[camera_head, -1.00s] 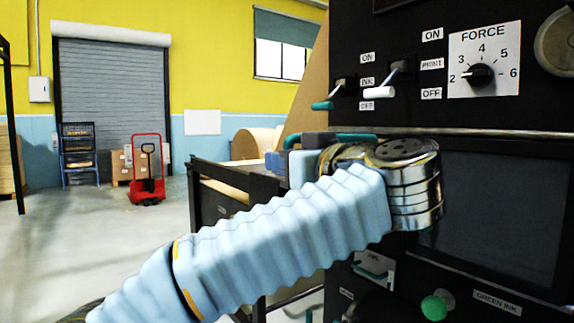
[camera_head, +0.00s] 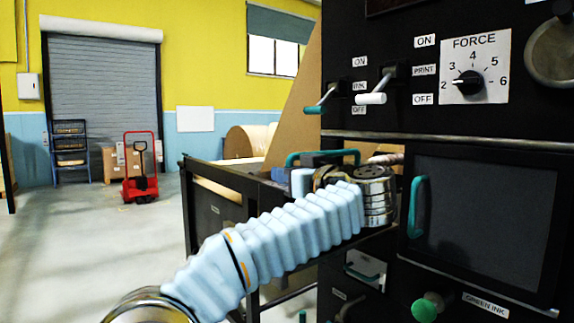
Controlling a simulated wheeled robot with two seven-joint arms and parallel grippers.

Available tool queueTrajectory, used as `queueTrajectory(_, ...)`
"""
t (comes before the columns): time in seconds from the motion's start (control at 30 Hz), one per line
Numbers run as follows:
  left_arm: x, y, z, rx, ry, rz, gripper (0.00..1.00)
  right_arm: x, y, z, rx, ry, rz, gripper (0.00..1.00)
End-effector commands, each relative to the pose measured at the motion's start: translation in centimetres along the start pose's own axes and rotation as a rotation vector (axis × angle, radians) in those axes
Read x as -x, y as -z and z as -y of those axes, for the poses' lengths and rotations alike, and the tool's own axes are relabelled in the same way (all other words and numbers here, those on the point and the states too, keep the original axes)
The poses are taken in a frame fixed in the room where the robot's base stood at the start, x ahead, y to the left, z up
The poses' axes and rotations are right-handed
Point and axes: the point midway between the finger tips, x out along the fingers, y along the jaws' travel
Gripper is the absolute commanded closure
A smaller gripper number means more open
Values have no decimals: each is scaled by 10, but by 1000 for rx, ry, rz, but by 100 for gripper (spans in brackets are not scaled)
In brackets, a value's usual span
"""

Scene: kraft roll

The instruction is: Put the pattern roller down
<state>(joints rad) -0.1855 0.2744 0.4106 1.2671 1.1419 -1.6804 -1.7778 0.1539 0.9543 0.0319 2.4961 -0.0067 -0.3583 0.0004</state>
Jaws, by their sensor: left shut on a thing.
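My left arm comes in from the bottom left in a pale blue ribbed sleeve and ends in a shiny metal wrist. My left gripper (camera_head: 298,180) is beyond it, over the dark bench beside the black machine. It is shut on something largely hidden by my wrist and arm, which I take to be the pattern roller. A teal bar handle (camera_head: 322,154) and dark blocks show just behind the gripper; I cannot tell whether they belong to the roller. I cannot see whether the roller touches the bench. My right gripper is out of view.
The black machine (camera_head: 450,133) fills the right side, with a force dial (camera_head: 468,82), levers, a dark window with a teal handle (camera_head: 418,205) and a green knob (camera_head: 427,307). A large paper roll (camera_head: 243,142) stands behind. A red pallet jack (camera_head: 140,170) stands on open floor.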

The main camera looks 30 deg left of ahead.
Motion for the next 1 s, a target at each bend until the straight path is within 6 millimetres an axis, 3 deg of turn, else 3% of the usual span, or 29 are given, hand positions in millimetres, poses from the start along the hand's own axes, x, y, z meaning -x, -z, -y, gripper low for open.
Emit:
queueTrajectory(0.1, 0, -4, 2, 6, 1, -4, 100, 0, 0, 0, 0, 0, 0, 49)
queueTrajectory(0.33, 0, -33, 3, 5, 1, -5, 100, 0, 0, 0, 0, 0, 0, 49)
queueTrajectory(0.6, 0, -39, 3, 8, 1, -4, 100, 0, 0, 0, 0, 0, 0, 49)
queueTrajectory(0.63, 0, -42, 2, 0, 1, 0, 77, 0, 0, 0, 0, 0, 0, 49)
queueTrajectory(0.8, 0, -41, 2, 0, 1, 0, 53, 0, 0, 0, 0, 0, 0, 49)
queueTrajectory(1.0, 0, -41, 2, 0, 1, 0, 53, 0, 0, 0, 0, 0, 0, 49)
